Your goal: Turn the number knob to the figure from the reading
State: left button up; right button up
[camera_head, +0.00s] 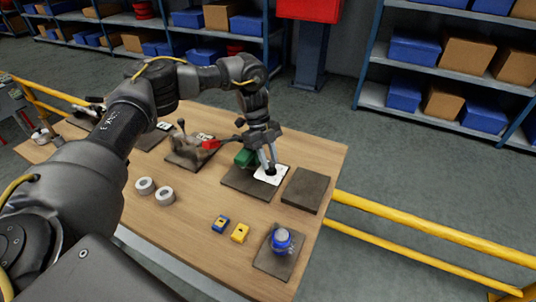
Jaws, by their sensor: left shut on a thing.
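My left gripper (268,163) reaches down from above over the far right part of the wooden table. Its two fingers are shut on a small dark knob (271,171). The knob sits on a white plate (280,178) that lies on a dark square base (238,182). The fingers partly hide the knob, and any figures on the plate are too small to read. I cannot make out a reading anywhere in view. My right gripper is not in view.
Yellow rails (430,233) run beside the table.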

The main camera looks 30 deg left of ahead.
pick_arm(q)
jog(key=m, duration=0.2)
jog(key=m+g+y+p, duration=0.1)
jog(key=m+p, duration=0.1)
jog(key=m, duration=0.1)
jog(key=shift+w+d+r+m+g, duration=0.2)
jog(key=shift+w+m+g, duration=0.1)
jog(key=shift+g, duration=0.1)
jog(key=shift+f+m+y+p, duration=0.1)
jog(key=shift+m+y+p, duration=0.3)
jog(key=shift+m, duration=0.5)
jog(key=m+y, duration=0.1)
jog(key=m, duration=0.2)
jog(key=shift+d+g, duration=0.2)
jog(key=shift+g, duration=0.2)
jog(key=shift+d+m+y, duration=0.1)
jog(key=shift+m+y, duration=0.4)
jog(key=shift+m, duration=0.7)
jog(key=shift+f, duration=0.1)
jog(key=o, duration=1)
